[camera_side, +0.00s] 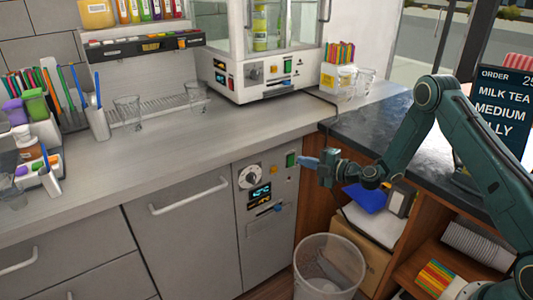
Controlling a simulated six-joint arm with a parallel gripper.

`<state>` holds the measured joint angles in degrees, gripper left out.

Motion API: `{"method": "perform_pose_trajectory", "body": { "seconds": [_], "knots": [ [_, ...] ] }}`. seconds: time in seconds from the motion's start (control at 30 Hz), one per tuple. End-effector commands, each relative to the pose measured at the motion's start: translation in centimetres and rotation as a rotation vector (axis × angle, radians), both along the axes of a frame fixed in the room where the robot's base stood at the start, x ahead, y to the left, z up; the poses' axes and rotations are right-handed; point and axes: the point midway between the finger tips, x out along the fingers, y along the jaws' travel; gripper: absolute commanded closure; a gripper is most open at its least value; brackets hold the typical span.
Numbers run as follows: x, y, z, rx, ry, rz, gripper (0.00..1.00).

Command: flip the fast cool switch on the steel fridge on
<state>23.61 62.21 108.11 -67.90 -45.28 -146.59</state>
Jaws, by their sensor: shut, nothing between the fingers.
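The steel fridge (268,252) is built in under the counter, with a control panel on its upper front. The panel has a round dial (249,177), a lit blue display (260,192), a slider (264,211), a small orange knob (278,207) and a green switch (291,160) at the upper right. No label is readable, so I cannot tell for sure which control is fast cool or how it is set. My gripper (305,162) is shut and empty, pointing left, just right of the green switch. I cannot tell whether it touches.
A clear waste bin (328,268) stands on the floor below my gripper. Open shelves with a blue item (366,197) and a cardboard box (358,252) lie to the right. The counter edge (265,143) runs above the panel. A white machine (262,80) stands on the counter.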

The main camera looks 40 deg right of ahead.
Motion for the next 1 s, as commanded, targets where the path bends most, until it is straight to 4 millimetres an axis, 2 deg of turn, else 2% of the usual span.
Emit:
{"method": "perform_pose_trajectory", "body": {
  "seconds": [0.1, 0.6, 0.8, 1.0],
  "knots": [
    [-0.1, -1.3, -2.0, -0.025, -0.017, -0.046, 1.0],
    [-1.7, -6.2, -9.1, -0.148, -0.052, -0.236, 1.0],
    [-2.2, -7.1, -10.5, -0.175, -0.049, -0.275, 1.0],
    [-2.3, -7.2, -10.7, -0.182, -0.048, -0.283, 1.0]
  ]
}}
